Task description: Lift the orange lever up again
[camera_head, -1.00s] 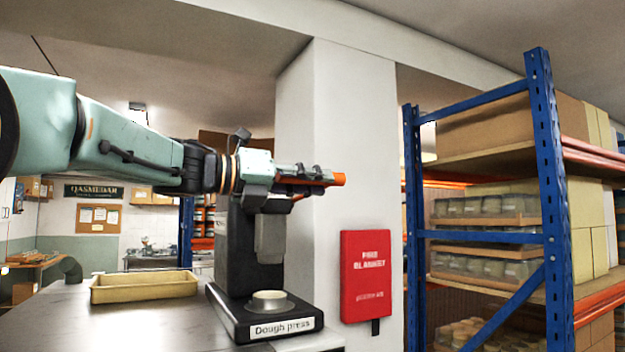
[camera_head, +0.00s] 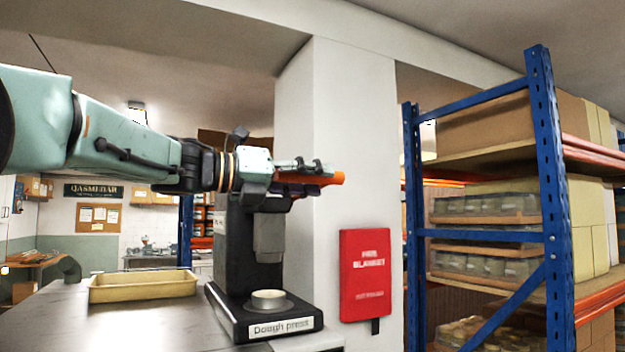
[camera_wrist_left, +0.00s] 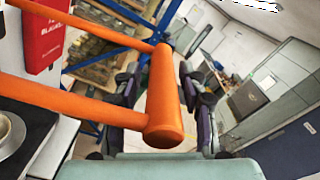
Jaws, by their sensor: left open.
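The orange lever (camera_head: 326,179) sticks out to the right from the top of the dough press (camera_head: 232,262), roughly level. In the left wrist view the lever's thick grip bar (camera_wrist_left: 164,95) runs between the two fingers, with two thinner arms going off to the left. My left gripper (camera_head: 308,170) is open at the lever, its fingers just above and across the bar in the head view. It also shows in the left wrist view (camera_wrist_left: 163,92), a finger on each side of the bar. Whether a finger touches the bar I cannot tell. My right gripper is out of view.
A pale round piece (camera_head: 268,299) sits on the press base. A yellow tray (camera_head: 142,288) lies on the counter (camera_head: 150,325) to the left. A red fire blanket box (camera_head: 365,275) hangs on the pillar (camera_head: 345,130) behind. Blue racking (camera_head: 550,200) stands at the right.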

